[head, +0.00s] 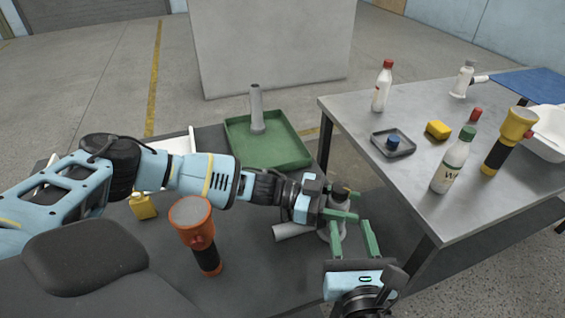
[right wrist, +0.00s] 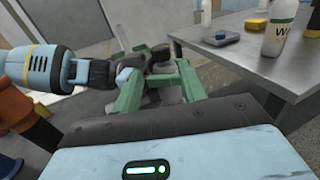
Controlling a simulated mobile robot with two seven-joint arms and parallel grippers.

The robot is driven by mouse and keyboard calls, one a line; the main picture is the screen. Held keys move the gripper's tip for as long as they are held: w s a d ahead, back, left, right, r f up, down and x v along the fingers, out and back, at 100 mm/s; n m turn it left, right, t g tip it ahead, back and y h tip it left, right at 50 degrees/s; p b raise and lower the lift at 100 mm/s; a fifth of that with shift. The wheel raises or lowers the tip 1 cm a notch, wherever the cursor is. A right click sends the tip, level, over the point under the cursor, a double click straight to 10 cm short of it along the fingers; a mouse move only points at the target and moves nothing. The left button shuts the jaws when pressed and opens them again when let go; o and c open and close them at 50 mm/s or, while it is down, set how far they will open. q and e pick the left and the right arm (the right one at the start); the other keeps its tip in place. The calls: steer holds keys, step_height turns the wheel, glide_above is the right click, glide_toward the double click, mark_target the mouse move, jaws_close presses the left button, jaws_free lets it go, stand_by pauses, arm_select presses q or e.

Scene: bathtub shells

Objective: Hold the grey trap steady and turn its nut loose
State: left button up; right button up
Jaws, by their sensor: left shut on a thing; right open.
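The grey trap (head: 324,233) stands on the dark low surface, with its side pipe (head: 292,231) pointing left. My left gripper (head: 338,212) comes in from the left and is shut on the upper part of the trap. My right gripper (head: 354,232) is open in front and to the right of the trap, its two green fingers apart and pointing towards it. In the right wrist view the grey trap (right wrist: 167,88) shows between the open fingers, partly hidden. I cannot make out the nut clearly behind the fingers.
A green tray (head: 295,160) with an upright grey pipe (head: 256,110) lies behind.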

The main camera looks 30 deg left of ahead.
mark_target(348, 190)
steer(key=s+a+r+n+g+y, duration=0.3)
steer(key=a+r+n+g+y, duration=0.6)
steer(key=a+r+n+g, duration=0.3)
steer(key=shift+r+g+y, duration=0.4)
steer(key=shift+g, duration=0.8)
steer(key=shift+o, duration=0.3)
steer(key=shift+o, duration=1.4)
steer(key=w+d+f+h, duration=0.1)
steer(key=w+d+f, duration=0.4)
steer(key=w+d, duration=0.2)
steer(key=shift+w+d+f+h, duration=0.3)
steer(key=shift+w+d+f, duration=0.1)
steer(key=shift+w, duration=0.75)
steer(key=w+d+f+g, duration=0.1)
steer(key=w+d+f, duration=0.1)
steer(key=d+f, duration=0.3)
steer(key=w+d+f, duration=0.2)
steer(key=d, duration=0.5)
steer(key=a, duration=1.2)
steer(key=shift+s+a, duration=0.2)
steer(key=shift+s, duration=0.2)
